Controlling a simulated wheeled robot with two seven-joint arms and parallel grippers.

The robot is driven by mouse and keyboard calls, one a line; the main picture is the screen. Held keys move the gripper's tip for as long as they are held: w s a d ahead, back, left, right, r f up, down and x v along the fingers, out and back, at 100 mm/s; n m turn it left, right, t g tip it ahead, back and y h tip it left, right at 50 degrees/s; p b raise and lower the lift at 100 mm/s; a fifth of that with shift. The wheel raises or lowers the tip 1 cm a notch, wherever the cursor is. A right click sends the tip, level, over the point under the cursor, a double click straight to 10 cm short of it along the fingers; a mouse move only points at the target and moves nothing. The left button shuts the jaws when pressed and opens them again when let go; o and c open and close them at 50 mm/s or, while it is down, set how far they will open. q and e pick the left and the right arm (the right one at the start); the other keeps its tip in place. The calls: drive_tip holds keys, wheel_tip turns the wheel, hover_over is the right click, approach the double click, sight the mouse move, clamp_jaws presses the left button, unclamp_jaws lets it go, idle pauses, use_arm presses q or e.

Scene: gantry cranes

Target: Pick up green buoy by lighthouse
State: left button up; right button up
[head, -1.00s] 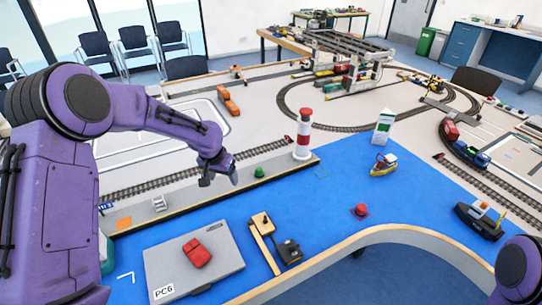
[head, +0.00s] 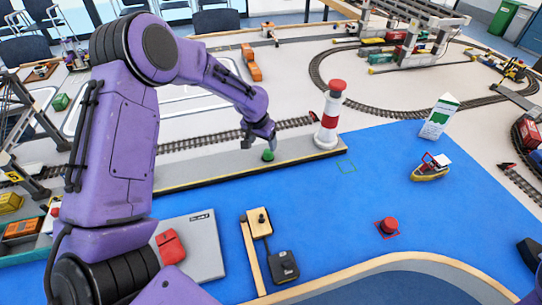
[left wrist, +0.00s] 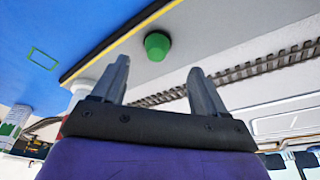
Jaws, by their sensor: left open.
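The green buoy (head: 268,155) stands on the grey quay strip near its blue-water edge, left of the red-and-white lighthouse (head: 330,115). In the left wrist view the buoy (left wrist: 157,45) is a small green blunt cone, beyond the fingertips and roughly in line with the gap between them. My left gripper (head: 258,140) is just above and behind the buoy in the head view. Its two fingers (left wrist: 160,75) are apart with nothing between them. The lighthouse base is partly hidden behind a finger in the left wrist view.
A train track (head: 190,143) runs behind the quay. A green square outline (head: 346,167) lies on the blue surface (head: 320,215) beside the lighthouse. Blue surface before the quay is mostly clear.

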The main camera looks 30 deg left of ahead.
sight(267, 152)
use_arm(q)
drive_tip(key=p+x, duration=0.1)
drive_tip(key=x, duration=0.6)
drive_tip(key=shift+w+d+f+p, duration=0.15)
drive_tip(key=shift+d+f+p, duration=0.1)
drive_tip(key=shift+p, duration=0.1)
drive_tip(key=shift+w+a+f, duration=0.15)
drive_tip(key=shift+f, duration=0.2)
drive_tip(key=c, duration=1.2)
